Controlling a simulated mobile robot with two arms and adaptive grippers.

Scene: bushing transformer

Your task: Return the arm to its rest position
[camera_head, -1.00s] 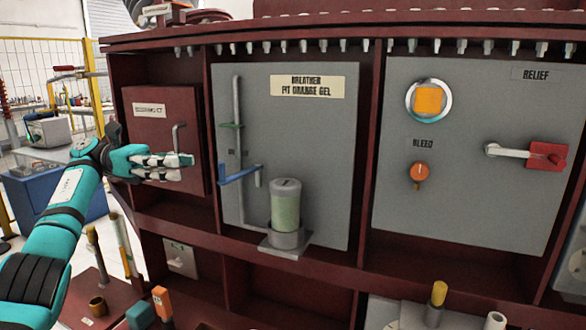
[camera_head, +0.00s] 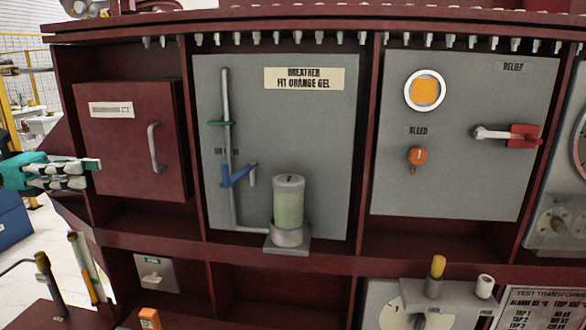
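My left gripper (camera_head: 80,173) is at the left edge of the head view, in front of the left side of the dark red cabinet (camera_head: 85,210). Its pale fingers point right, towards the small red door (camera_head: 110,150) with a grey handle (camera_head: 154,148). The fingers appear close together, but whether they are fully shut is unclear. I see nothing held in them. Most of the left arm is out of the picture. My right gripper is not in view.
A grey panel holds the breather cylinder (camera_head: 289,205) and a blue lever (camera_head: 237,175). The right panel has an orange bleed knob (camera_head: 417,157) and a red relief handle (camera_head: 522,136). Posts (camera_head: 86,266) stand at lower left. Floor shows at far left.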

